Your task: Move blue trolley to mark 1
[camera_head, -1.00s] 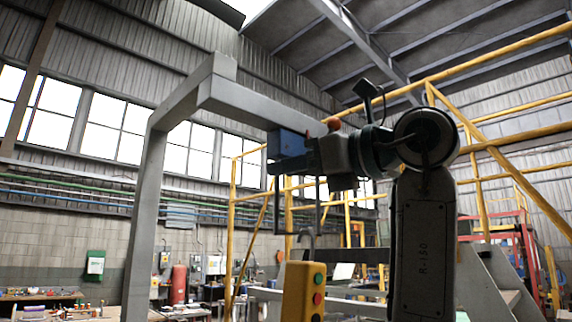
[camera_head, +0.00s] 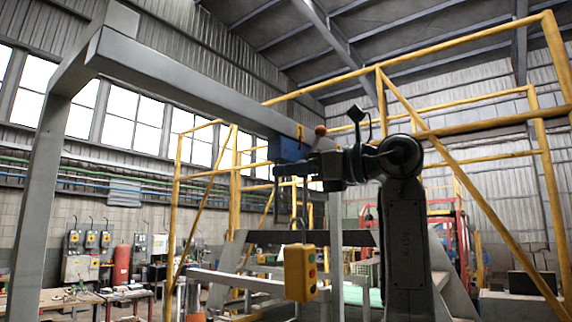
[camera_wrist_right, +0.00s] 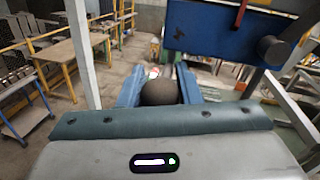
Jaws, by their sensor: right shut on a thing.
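The blue trolley (camera_head: 288,149) hangs on the grey overhead beam (camera_head: 190,85), near the beam's right part in the head view. A yellow box with buttons (camera_head: 301,272) hangs below it. My right gripper (camera_head: 318,168) is at the trolley's right side. In the right wrist view its blue fingers (camera_wrist_right: 160,88) are shut on a dark round knob (camera_wrist_right: 160,93), and the trolley's blue side (camera_wrist_right: 215,28) is just beyond. A red pointer (camera_wrist_right: 240,12) shows on that side. I cannot make out mark 1. My left gripper is out of view.
Yellow railings (camera_head: 400,90) and a grey stair frame (camera_head: 240,270) stand behind the trolley and to its right. A grey post (camera_head: 45,190) carries the beam at left. Workbenches (camera_head: 75,300) line the left wall. Floor shows between the benches in the wrist view.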

